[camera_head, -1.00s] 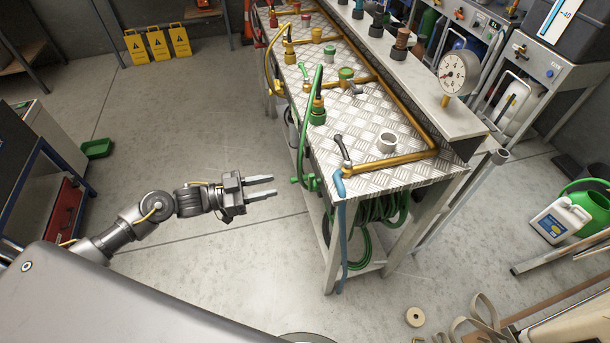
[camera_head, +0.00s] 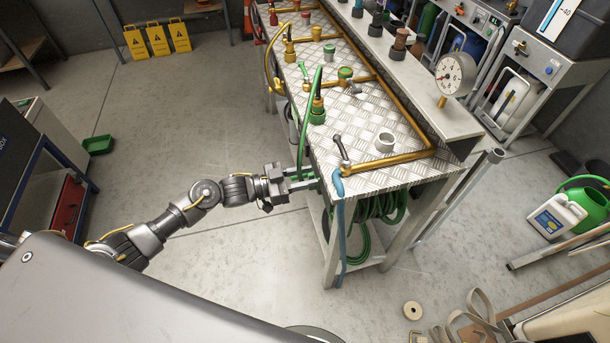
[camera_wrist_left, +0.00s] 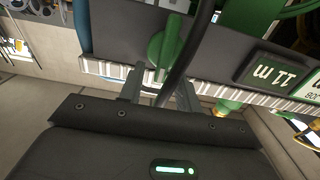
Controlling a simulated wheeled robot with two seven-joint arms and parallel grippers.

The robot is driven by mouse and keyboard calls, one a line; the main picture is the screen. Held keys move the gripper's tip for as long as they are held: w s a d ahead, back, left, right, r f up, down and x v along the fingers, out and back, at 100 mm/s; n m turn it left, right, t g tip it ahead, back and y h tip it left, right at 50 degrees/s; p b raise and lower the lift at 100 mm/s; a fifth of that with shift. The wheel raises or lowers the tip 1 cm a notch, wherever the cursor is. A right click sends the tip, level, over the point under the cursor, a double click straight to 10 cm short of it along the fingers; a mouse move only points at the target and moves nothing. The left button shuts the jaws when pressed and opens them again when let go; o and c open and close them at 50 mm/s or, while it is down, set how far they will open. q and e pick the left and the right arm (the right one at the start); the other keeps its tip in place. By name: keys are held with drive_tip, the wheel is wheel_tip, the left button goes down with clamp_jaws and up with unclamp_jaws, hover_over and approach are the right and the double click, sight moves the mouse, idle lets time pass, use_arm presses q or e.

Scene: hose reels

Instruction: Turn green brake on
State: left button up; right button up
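The green brake looks to be the green lever (camera_wrist_left: 170,42) on the dark side panel of the bench. In the left wrist view its narrow lower end points down between my two fingers. Whether they touch it I cannot tell. My left gripper (camera_head: 312,179) is at the near side edge of the bench, below the top, with its fingers apart. In the left wrist view the fingers (camera_wrist_left: 158,88) stand either side of the lever's end, and a dark bar crosses in front. In the head view the gripper mostly hides the lever. My right gripper is not in view.
A labelled plate (camera_wrist_left: 278,72) sits right of the lever.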

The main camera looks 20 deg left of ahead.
use_arm(q)
drive_tip(key=shift+c, duration=0.4)
clamp_jaws()
